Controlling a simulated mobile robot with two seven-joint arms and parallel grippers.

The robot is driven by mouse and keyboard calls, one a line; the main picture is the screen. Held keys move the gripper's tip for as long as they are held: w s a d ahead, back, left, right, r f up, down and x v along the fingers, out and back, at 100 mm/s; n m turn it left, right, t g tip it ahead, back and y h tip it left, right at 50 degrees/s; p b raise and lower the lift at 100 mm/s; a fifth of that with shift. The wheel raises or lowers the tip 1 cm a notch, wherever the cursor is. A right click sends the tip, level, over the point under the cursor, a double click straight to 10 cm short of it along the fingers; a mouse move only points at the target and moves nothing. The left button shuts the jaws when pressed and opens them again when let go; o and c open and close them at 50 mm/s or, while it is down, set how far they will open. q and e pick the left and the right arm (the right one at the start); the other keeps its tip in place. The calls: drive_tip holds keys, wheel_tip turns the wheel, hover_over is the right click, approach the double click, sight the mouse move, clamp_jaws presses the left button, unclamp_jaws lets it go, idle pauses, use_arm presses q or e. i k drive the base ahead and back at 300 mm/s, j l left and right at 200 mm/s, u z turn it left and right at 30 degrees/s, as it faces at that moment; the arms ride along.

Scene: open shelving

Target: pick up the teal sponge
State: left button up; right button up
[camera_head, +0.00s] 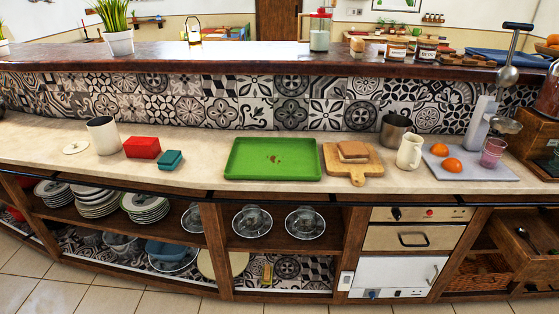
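A small teal block (170,159), which looks like the teal sponge, lies on the pale counter left of the middle. It sits just right of a larger red block (142,148) and a little nearer the front edge. Nothing covers it. A darker seam or edge runs around its side. Neither of my grippers shows in the head view.
A green tray (232,172) lies to the right of the teal block, with bare counter between them. A white canister (104,136) stands left of the red block. Farther right are a cutting board with bread (360,176) and a cream mug (410,151). Shelves with plates (145,204) are below.

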sight(170, 160)
drive_tip(key=i+j, duration=0.1)
drive_tip(key=i, duration=0.35)
drive_tip(key=i+j, duration=0.15)
drive_tip(key=i, duration=0.3)
